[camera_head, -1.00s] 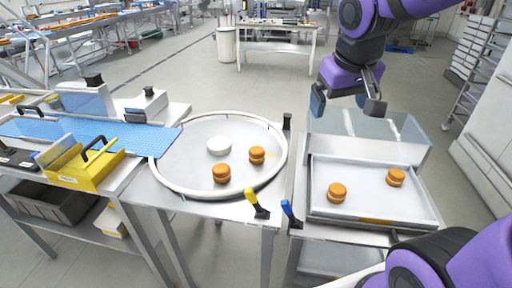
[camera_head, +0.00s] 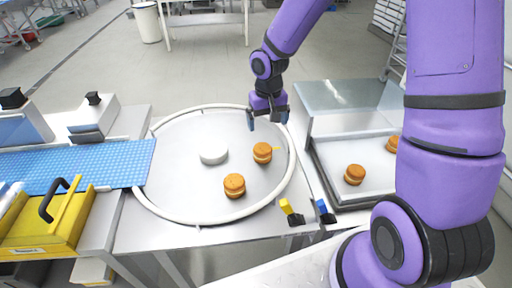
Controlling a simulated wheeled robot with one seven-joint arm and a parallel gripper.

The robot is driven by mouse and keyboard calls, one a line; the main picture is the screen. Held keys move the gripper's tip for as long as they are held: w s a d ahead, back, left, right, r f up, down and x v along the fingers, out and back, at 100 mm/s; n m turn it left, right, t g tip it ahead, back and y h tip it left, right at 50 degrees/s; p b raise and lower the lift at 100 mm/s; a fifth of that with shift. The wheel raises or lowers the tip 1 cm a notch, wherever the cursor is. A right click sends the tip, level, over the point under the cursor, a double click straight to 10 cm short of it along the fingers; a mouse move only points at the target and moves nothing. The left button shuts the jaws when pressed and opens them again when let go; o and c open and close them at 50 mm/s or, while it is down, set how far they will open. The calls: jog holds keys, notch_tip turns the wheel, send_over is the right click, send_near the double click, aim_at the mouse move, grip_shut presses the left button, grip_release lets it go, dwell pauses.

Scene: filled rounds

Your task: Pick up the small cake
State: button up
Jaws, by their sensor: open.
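Two small cakes, orange-brown with a pale filling band, sit on the round turntable (camera_head: 170,205). One small cake (camera_head: 262,153) is at the right of the turntable. The other small cake (camera_head: 234,186) is lower and a little left of it. Two more show on the metal tray (camera_head: 345,195) at the right: one small cake (camera_head: 355,174) in full, and another small cake (camera_head: 393,145) partly hidden behind my arm. My gripper (camera_head: 268,122) is open and empty, pointing down above the far right part of the turntable, just beyond the nearer-to-it right cake.
A white round hub (camera_head: 213,152) stands in the middle of the turntable. A blue conveyor belt (camera_head: 80,166) meets its left side. A yellow-handled tool (camera_head: 291,211) and a blue-handled tool (camera_head: 325,211) are at the front edge. A clear guard (camera_head: 345,100) rises behind the tray.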

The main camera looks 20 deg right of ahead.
aim_at(262, 146)
jog(key=shift+w+a+f, duration=0.25)
jog(key=shift+w+f, duration=0.1)
jog(key=shift+f, duration=0.4)
notch_tip(262, 146, down, 5)
jog(key=shift+f, duration=0.15)
jog(key=f, duration=0.4)
jog(key=shift+a, duration=0.35)
jog(key=shift+f, duration=0.5)
jog(key=c, duration=0.7)
